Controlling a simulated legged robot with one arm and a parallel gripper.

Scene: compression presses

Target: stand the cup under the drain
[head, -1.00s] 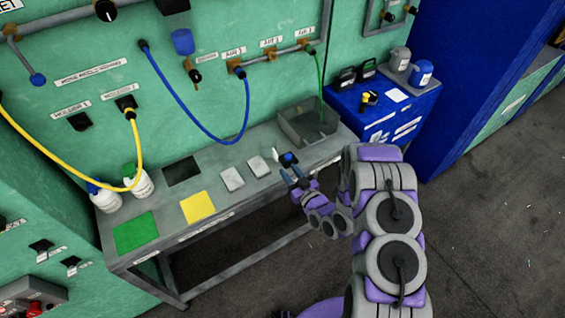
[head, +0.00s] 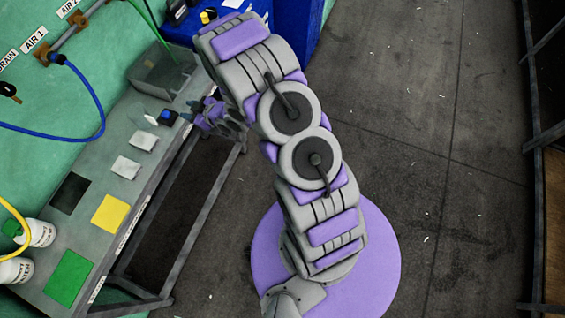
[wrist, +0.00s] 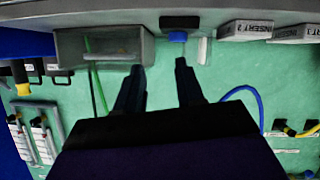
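My gripper (wrist: 159,75) is open, with its two dark fingers apart and nothing between them. In the head view my gripper (head: 192,112) is at the bench's front edge, partly hidden by my arm. A small blue-topped item (head: 167,117) is on the bench just beyond the fingertips; it also shows in the wrist view (wrist: 177,37). Beside it is a pale, clear-looking item (head: 141,115), which may be the cup; I cannot tell for sure. The drain label (head: 8,62) is on the green wall at upper left, with a dark valve (head: 9,91) below it.
The metal bench (head: 140,185) carries a grey basin (head: 160,78), two pale blocks, yellow and green squares and white bottles (head: 38,233). A blue hose (head: 95,125) hangs over the bench. A blue cabinet (head: 300,35) stands beyond.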

